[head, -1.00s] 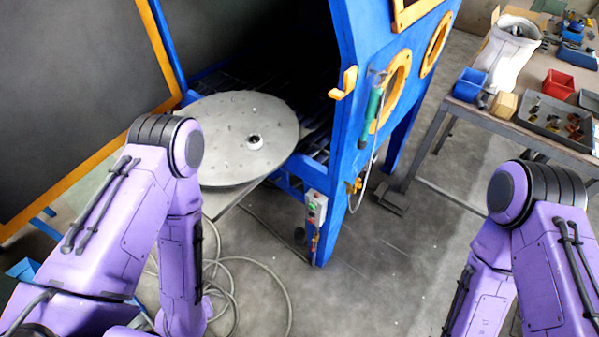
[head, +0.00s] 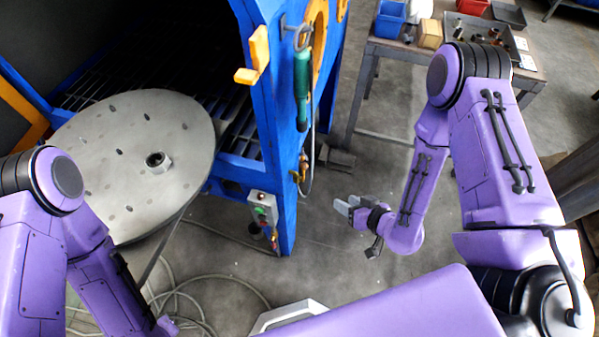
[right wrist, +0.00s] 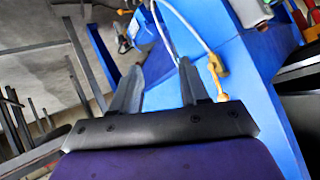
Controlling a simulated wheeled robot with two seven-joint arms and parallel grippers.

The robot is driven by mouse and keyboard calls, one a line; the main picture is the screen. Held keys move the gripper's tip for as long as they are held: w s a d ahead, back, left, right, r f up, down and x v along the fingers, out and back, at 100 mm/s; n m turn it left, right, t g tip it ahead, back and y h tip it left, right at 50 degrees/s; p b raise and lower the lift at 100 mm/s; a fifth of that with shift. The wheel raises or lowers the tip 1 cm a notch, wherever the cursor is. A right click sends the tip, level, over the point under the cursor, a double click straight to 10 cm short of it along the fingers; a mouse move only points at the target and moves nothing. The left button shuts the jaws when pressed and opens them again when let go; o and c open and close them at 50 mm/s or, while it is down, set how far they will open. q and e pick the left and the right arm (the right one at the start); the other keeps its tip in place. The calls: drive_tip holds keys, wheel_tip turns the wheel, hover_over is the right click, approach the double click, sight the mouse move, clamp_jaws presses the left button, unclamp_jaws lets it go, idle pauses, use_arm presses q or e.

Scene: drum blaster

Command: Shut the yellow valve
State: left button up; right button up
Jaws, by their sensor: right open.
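The small yellow valve (head: 301,168) sits low on the side of the blue cabinet post, below the hanging green-handled tool. It also shows in the right wrist view (right wrist: 216,72), up and right of the right finger, on the blue surface with a pale hose near it. Its handle angle is too small to tell in the head view. My right gripper (head: 346,204) is open and empty, to the right of and below the valve in the head view, apart from it. Its fingers also show in the right wrist view (right wrist: 160,66). My left gripper is out of view.
The blue blaster cabinet (head: 268,120) stands open, with a round turntable (head: 120,130) out front. A control box (head: 264,208) hangs low on the post. A yellow hook (head: 256,55) juts out above. A workbench (head: 385,48) stands behind. Hoses lie on the floor.

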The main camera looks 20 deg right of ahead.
drive_tip(key=w+n+t+y+b, duration=0.2)
drive_tip(key=w+n+y, duration=0.1)
drive_tip(key=n+t+y+b, duration=0.1)
drive_tip(key=n+y+b, duration=0.2)
drive_tip(key=n+y, duration=0.25)
approach(304, 170)
drive_tip(key=shift+y, duration=0.45)
drive_tip(key=x, duration=0.3)
drive_tip(key=f+p+x, duration=0.1)
drive_tip(key=x, duration=0.3)
drive_tip(key=f+x, duration=0.1)
drive_tip(key=x, duration=0.2)
drive_tip(key=shift+w+d, duration=0.25)
drive_tip(key=shift+w, duration=0.3)
clamp_jaws()
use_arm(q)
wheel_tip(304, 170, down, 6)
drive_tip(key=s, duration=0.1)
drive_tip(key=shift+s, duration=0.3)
